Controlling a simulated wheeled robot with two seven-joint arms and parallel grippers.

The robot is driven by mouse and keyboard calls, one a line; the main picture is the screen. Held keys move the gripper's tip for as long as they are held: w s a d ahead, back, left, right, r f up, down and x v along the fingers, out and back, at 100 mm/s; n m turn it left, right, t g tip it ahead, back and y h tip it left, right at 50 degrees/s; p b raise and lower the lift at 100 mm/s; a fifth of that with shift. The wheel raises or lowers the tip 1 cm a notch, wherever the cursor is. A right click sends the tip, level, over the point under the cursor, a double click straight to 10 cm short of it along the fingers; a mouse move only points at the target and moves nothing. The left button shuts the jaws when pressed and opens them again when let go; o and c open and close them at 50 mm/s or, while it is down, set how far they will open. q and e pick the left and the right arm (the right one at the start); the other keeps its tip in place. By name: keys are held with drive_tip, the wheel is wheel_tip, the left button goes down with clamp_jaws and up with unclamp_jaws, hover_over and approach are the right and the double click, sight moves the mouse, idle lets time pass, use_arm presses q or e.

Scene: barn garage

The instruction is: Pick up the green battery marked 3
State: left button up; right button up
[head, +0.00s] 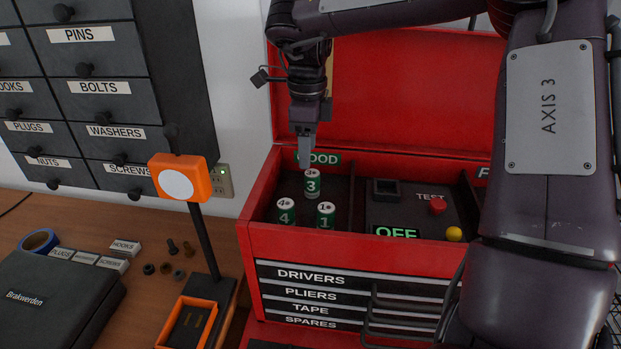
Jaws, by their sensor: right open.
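The green battery marked 3 (312,185) stands upright in the left compartment of the red toolbox (340,246), below the GOOD label (325,158). Green batteries marked 4 (285,212) and 1 (326,215) stand nearer the front of the same compartment. My right gripper (306,160) points down directly above battery 3, its fingertips at or just over the battery's top. It is open; the small gap between the fingers is hard to make out, and I cannot tell whether they touch the battery. My left gripper is not in view.
The middle compartment holds a tester with a TEST label, a red button (437,206), an OFF display (396,232) and a square socket (386,190). A yellow ball (454,234) sits to its right. The raised red lid (415,95) stands behind. An orange-headed stand (181,178) is at left.

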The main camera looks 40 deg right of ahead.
sight(312, 173)
drive_tip(key=shift+s+f, duration=0.15)
drive_tip(key=shift+f, duration=0.15)
drive_tip(key=f+p, duration=0.1)
drive_tip(key=f, duration=0.1)
drive_tip(key=d+f+p, duration=0.1)
drive_tip(key=f, duration=0.1)
drive_tip(key=shift+s+f, duration=0.1)
drive_tip(key=shift+f, duration=0.4)
drive_tip(key=shift+a+r, duration=0.15)
drive_tip(key=c, duration=1.1)
